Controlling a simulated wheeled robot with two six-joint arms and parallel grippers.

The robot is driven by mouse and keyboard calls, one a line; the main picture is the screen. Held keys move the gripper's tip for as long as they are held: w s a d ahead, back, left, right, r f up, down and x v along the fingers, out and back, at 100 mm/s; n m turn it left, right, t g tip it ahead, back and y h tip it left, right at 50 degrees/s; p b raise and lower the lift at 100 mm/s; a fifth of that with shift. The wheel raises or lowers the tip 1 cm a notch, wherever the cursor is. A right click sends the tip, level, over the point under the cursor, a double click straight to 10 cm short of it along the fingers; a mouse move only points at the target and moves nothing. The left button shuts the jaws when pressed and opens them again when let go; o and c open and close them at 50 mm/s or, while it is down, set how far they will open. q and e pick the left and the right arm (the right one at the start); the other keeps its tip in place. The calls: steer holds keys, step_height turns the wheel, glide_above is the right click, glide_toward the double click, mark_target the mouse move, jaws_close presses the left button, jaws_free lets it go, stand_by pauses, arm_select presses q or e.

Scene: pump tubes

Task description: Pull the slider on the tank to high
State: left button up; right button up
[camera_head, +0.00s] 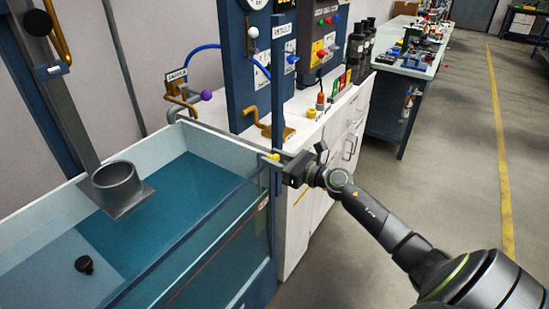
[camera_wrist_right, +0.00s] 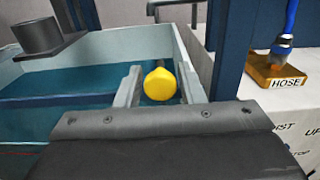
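The tank (camera_head: 220,135) holds blue-green water and stands at the left in the head view. A yellow knob (camera_head: 274,157), which looks like the slider's handle, is at the tank's near right corner by a dark blue upright. My right gripper (camera_head: 281,160) reaches it from the right. In the right wrist view, the yellow knob (camera_wrist_right: 159,84) sits between the two pale fingers, with a small gap visible on each side. The right gripper (camera_wrist_right: 159,80) looks open around it. My left gripper is not in view.
A grey cup on a plate (camera_head: 117,187) hangs from a post over the tank. A blue panel with gauges and levers (camera_head: 250,75) stands behind. A brown block labelled HOSE (camera_wrist_right: 275,72) is right of the gripper. The floor (camera_head: 455,170) at the right is clear.

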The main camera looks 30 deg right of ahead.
jaws_close()
step_height(320, 180, up, 11)
steer(key=p, duration=0.9)
steer(key=shift+w+f, duration=0.1)
steer(key=shift+f, duration=0.05)
steer(key=shift+o, duration=1.6)
jaws_free()
steer(key=shift+f, duration=0.1)
steer(key=shift+f, duration=0.1)
